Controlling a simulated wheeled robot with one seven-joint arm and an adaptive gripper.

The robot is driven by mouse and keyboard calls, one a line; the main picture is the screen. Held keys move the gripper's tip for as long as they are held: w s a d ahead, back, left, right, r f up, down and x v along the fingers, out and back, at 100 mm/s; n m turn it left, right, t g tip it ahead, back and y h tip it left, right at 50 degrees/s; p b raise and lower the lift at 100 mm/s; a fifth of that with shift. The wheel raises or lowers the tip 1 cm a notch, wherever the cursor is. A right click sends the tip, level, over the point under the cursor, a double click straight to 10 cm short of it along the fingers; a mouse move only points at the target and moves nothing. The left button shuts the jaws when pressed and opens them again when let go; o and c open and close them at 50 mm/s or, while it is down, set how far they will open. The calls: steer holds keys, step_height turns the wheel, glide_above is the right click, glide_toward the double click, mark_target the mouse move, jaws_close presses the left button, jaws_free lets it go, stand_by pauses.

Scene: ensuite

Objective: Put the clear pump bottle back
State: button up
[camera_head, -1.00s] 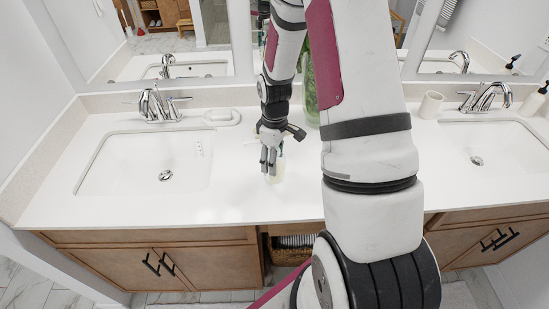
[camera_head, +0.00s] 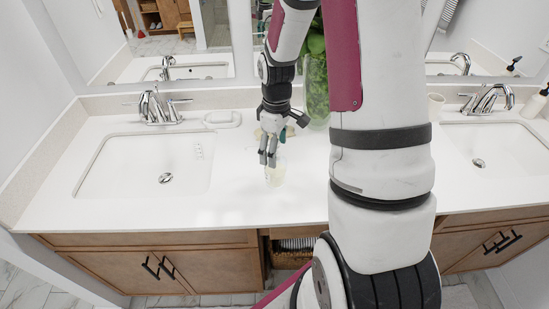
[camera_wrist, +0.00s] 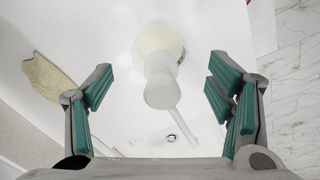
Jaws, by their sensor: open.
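The clear pump bottle (camera_head: 275,175) stands on the white counter between the two sinks, pale yellowish inside. In the wrist view its white pump head (camera_wrist: 160,93) and rounded body (camera_wrist: 158,42) show from above, between the finger pairs but not touched by them. My gripper (camera_head: 269,158) is open and points down, just above and behind the bottle in the head view. In the wrist view my gripper (camera_wrist: 162,68) has its green-padded fingers spread wide with clear gaps on both sides of the bottle. Nothing is held.
The left sink (camera_head: 140,165) and right sink (camera_head: 500,150) flank the bottle. A leafy green vase (camera_head: 316,90) stands behind my gripper. A white dish (camera_head: 222,119) lies near the backsplash. A tan object (camera_wrist: 48,78) lies at left in the wrist view. Counter before the bottle is clear.

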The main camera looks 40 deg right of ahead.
step_height(320, 180, up, 6)
steer(key=shift+r, duration=0.2)
steer(key=s+a+r+m+t+h, duration=0.1)
steer(key=s+a+r, duration=0.2)
steer(key=a+r, duration=0.3)
steer(key=s+a+r+m+t, duration=0.2)
steer(key=s+a+r, duration=0.15)
steer(key=r, duration=0.55)
steer(key=s+a+r+m+t, duration=0.2)
steer(key=s+a+r, duration=0.3)
steer(key=s, duration=0.4)
steer(key=shift+s+a+r+m+t+y, duration=0.2)
steer(key=shift+a+r+m+t+y, duration=0.15)
steer(key=shift+a, duration=0.5)
